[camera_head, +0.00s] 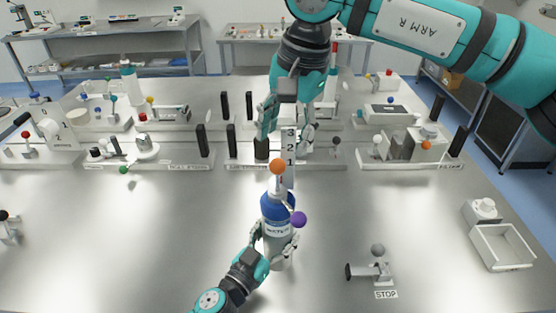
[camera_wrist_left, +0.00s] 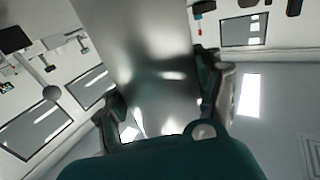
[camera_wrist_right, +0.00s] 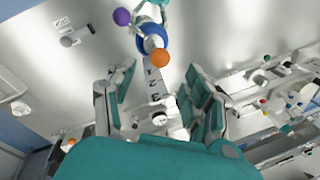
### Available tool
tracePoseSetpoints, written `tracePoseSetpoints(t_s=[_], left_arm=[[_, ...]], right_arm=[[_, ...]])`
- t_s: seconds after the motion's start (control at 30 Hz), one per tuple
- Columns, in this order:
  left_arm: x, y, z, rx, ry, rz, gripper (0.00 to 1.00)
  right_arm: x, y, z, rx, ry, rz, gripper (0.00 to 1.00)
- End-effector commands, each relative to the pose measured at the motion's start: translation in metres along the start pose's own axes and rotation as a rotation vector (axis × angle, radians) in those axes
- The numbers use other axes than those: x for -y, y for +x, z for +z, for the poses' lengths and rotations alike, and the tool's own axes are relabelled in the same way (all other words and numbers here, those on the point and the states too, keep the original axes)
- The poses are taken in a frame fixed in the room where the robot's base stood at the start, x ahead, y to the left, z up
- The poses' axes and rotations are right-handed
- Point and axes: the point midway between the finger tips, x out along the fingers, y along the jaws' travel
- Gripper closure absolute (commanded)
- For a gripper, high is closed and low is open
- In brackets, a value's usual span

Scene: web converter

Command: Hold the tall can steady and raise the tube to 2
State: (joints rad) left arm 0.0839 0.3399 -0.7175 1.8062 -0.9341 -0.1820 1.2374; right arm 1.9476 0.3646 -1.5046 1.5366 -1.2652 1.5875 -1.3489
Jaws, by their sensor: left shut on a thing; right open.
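The tall can (camera_head: 277,234) is pale with a blue top (camera_head: 277,207) and stands upright on the metal table. My left gripper (camera_head: 275,246) is shut around its body; in the left wrist view the can (camera_wrist_left: 150,45) fills the space between the fingers. A tube with an orange ball (camera_head: 278,167) rises from its top, and a purple ball (camera_head: 299,219) sticks out at the side. A numbered scale (camera_head: 290,158) stands behind the ball. My right gripper (camera_head: 288,132) is open and empty above and behind the ball; the right wrist view shows the orange ball (camera_wrist_right: 160,58) beyond its fingers.
A STOP label (camera_head: 386,295) and a grey-knobbed lever (camera_head: 377,265) are at front right. A white open tray (camera_head: 502,247) is at the right edge. Several fixtures with coloured knobs line the back.

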Motion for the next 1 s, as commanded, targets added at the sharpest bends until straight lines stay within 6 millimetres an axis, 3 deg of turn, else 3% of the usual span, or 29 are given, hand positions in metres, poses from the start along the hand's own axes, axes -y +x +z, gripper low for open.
tracePoseSetpoints(t_s=[0.03, 0.33, 0.77, 1.0], left_arm=[[-0.002, -0.004, 0.014, 0.025, -0.005, 0.001, 0.91], [-0.002, -0.004, 0.013, 0.025, -0.005, 0.001, 0.91], [-0.002, -0.004, 0.014, 0.025, -0.005, 0.001, 0.91], [-0.002, -0.004, 0.014, 0.025, -0.005, 0.001, 0.91]], right_arm=[[-0.001, 0.012, 0.001, 0.003, 0.000, 0.003, 0.47], [0.000, 0.060, 0.001, 0.001, 0.001, -0.001, 0.47], [0.000, 0.070, 0.001, 0.001, 0.001, -0.003, 0.47], [0.000, 0.070, 0.001, 0.001, 0.001, -0.003, 0.79]])
